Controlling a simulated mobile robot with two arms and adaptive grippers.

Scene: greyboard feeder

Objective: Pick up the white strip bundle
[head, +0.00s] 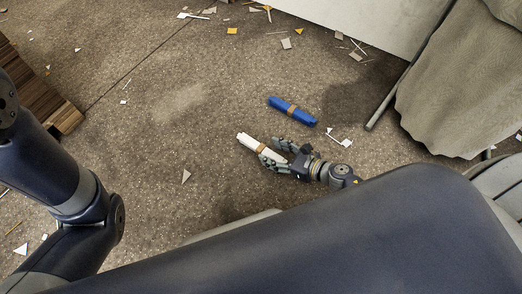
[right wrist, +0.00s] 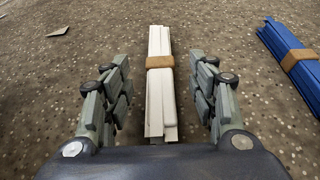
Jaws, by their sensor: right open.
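The white strip bundle (head: 250,145) lies on the speckled brown floor, wrapped by a tan band. In the right wrist view the bundle (right wrist: 159,105) runs lengthwise between the two fingers. My right gripper (head: 272,157) is open around the near end of the bundle. In the right wrist view, gaps show between the bundle and both fingers of the gripper (right wrist: 160,95). My left arm shows at the left of the head view, but its gripper is not visible.
A blue strip bundle (head: 292,111) with a tan band lies just beyond the white one. Paper scraps (head: 340,139) are scattered about. A grey cloth-like sheet (head: 455,85) and a pole (head: 395,95) stand at right. Brown stacked boards (head: 62,120) are at left. Floor left of the bundle is mostly clear.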

